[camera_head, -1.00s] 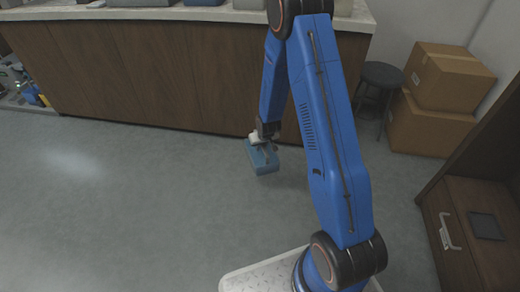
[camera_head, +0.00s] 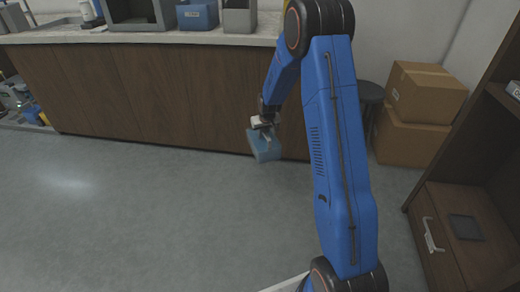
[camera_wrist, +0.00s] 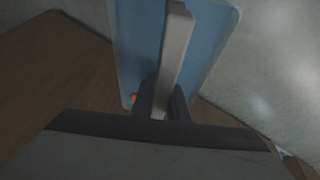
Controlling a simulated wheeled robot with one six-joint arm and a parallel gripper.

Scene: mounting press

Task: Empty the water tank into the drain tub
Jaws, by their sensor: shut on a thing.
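The water tank (camera_head: 264,147) is a blue-grey box with a pale handle. It hangs in the air in front of the wooden counter front, slightly tilted. My gripper (camera_head: 263,124) is shut on its handle. In the wrist view, my gripper's fingers (camera_wrist: 160,102) close around the pale handle bar (camera_wrist: 175,45), with the blue tank (camera_wrist: 143,40) behind it. Any water inside cannot be seen. I cannot make out a drain tub for certain in these frames.
A long wooden counter (camera_head: 150,95) stands ahead, with a blue box (camera_head: 197,15) and grey equipment on top. Cardboard boxes (camera_head: 425,95) and a dark stool (camera_head: 371,92) stand at the right. A wooden cabinet (camera_head: 450,235) is at the near right. The grey floor (camera_head: 150,220) is clear.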

